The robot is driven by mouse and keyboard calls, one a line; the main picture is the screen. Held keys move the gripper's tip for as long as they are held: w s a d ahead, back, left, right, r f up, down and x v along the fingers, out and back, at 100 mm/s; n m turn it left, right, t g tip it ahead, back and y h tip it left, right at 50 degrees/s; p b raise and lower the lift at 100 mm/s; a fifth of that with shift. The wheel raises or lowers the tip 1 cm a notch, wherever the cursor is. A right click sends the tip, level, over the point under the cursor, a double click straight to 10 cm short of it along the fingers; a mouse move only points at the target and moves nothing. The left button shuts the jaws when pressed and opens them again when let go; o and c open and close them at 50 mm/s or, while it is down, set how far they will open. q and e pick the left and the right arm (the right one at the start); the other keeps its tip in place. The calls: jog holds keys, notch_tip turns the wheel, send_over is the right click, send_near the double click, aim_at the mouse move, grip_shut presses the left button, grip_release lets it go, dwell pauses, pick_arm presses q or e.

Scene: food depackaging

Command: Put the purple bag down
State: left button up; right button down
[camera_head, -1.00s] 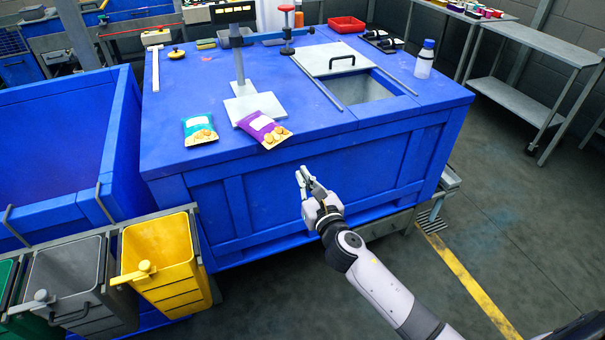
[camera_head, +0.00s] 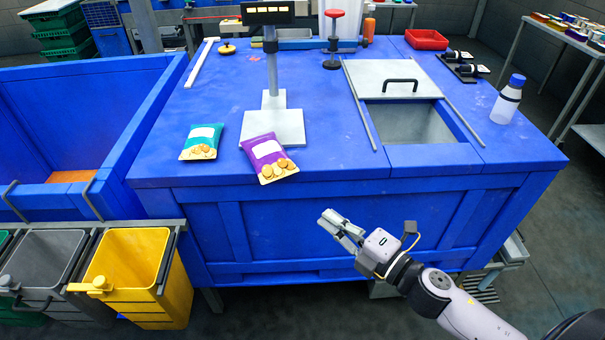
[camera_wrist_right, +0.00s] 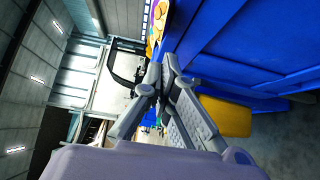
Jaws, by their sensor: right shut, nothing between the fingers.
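The purple bag (camera_head: 268,157) lies on the blue table (camera_head: 330,165) near its front edge. Its upper end is against the base plate of the scale, and cookies show printed on its lower end. My right gripper (camera_head: 340,222) is shut and empty, in front of the table's front face, below and to the right of the bag and apart from it. The right gripper's fingers also show in the right wrist view (camera_wrist_right: 158,85), where part of a bag with a cookie print (camera_wrist_right: 158,25) appears at the top. My left gripper is not in view.
A teal bag (camera_head: 202,142) lies left of the purple one. The scale (camera_head: 285,127) stands behind. A hatch opening (camera_head: 408,125) with a metal lid and a white bottle (camera_head: 508,98) are on the right. Yellow (camera_head: 140,260) and grey bins hang at the front left.

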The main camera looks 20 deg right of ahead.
jog(key=a+p+x, duration=0.1)
jog(key=p+x, duration=0.1)
jog(key=x, duration=0.2)
jog(key=p, duration=0.2)
send_near(293, 169)
jog(key=w+a, duration=0.3)
jog(key=a, duration=0.2)
jog(key=shift+w, duration=0.55)
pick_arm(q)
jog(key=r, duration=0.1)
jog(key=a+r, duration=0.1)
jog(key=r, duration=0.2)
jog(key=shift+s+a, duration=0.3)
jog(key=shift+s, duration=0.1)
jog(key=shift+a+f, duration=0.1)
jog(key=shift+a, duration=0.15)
pick_arm(e)
jog(key=shift+w+d, duration=0.2)
jog(key=shift+w, duration=0.4)
jog(key=shift+w+d, duration=0.2)
jog(key=shift+w, duration=0.45)
jog(key=shift+w+d, duration=0.25)
jog(key=shift+w, duration=0.35)
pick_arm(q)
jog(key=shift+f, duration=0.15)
pick_arm(e)
jog(key=shift+s, duration=0.15)
